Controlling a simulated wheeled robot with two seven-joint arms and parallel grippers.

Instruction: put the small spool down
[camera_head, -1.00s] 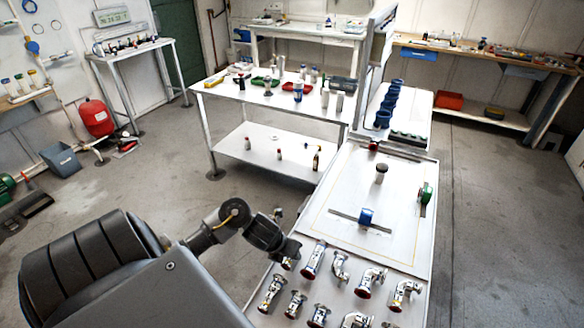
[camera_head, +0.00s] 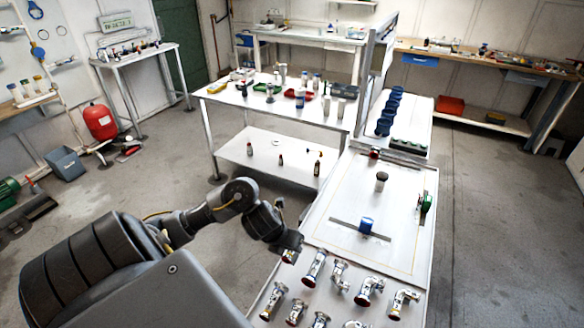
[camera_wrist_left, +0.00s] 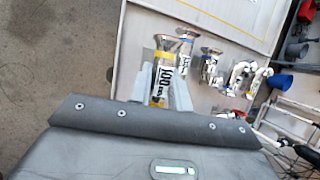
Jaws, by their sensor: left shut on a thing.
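My left gripper (camera_wrist_left: 160,94) is shut on a short metal spool (camera_wrist_left: 163,72) with a yellow band and a label that seems to read 100. In the wrist view the spool is between the two grey fingers, its flared end pointing away from me. In the head view my left gripper (camera_head: 291,250) is at the left edge of the white table (camera_head: 314,229), beside the metal fittings. The spool is mostly hidden there by the gripper. Whether it touches the table I cannot tell. My right gripper is not in view.
Farther back on the table are a blue part (camera_head: 366,225) over a slot, a dark-topped knob (camera_head: 381,180) and a green wheel (camera_head: 426,203).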

